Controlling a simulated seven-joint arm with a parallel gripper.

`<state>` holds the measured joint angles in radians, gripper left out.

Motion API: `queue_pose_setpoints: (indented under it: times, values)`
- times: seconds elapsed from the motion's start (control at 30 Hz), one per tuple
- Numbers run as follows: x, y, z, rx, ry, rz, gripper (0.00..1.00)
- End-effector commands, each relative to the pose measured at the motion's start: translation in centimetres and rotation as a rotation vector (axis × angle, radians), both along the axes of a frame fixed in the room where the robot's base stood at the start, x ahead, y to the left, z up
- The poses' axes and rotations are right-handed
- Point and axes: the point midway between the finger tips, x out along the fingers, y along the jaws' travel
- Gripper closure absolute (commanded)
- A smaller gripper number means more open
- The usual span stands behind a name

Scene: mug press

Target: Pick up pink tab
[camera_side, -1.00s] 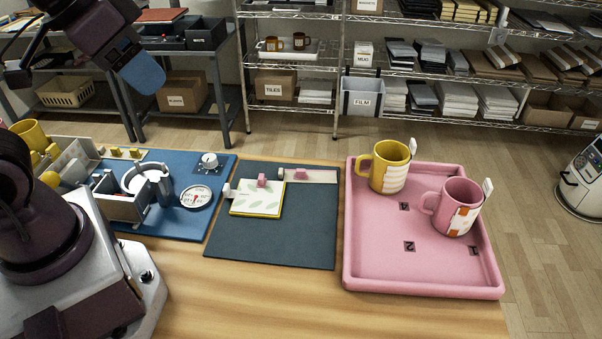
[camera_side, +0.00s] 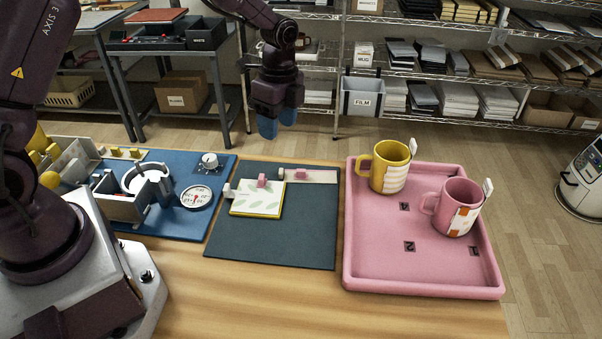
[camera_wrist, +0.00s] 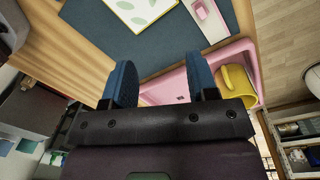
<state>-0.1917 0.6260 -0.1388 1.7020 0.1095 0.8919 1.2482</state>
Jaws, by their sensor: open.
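A small pink tab (camera_side: 262,180) sits at the top edge of a white, leaf-patterned card with a yellow rim (camera_side: 257,199) on the dark mat. Just right of it, a pale pink strip (camera_side: 322,176) carries another small pink block (camera_side: 300,174). In the wrist view the strip (camera_wrist: 213,27) and a pink block (camera_wrist: 201,11) show at the top, beside part of the card (camera_wrist: 140,10). My gripper (camera_side: 278,121) has blue fingertips, points down and hangs well above the mat's far side. In the wrist view its fingers (camera_wrist: 160,75) are apart with nothing between them.
A pink tray (camera_side: 375,270) stands right of the mat (camera_side: 270,245), holding a yellow mug (camera_side: 377,172) and a pink mug (camera_side: 453,205). A blue board (camera_side: 180,220) with a dial and fixture lies left. The mat's front is clear.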

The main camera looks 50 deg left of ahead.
Motion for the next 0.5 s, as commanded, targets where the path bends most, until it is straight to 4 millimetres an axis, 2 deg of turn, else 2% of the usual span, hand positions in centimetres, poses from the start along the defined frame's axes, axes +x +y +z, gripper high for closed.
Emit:
queue_pose_setpoints:
  times: [0.03, 0.1, 0.17, 0.3, 0.5]
  values:
    - [1.2, 0.2, -1.7, -0.019, 0.008, -0.132, 0.47]
    - [2.7, 0.4, -3.1, -0.038, 0.001, -0.332, 0.47]
    - [3.9, 0.5, -3.6, -0.045, -0.016, -0.496, 0.47]
    - [6.0, 0.7, -2.4, -0.031, -0.067, -0.806, 0.47]
    - [6.0, 0.8, -2.5, -0.034, -0.066, -1.015, 0.47]
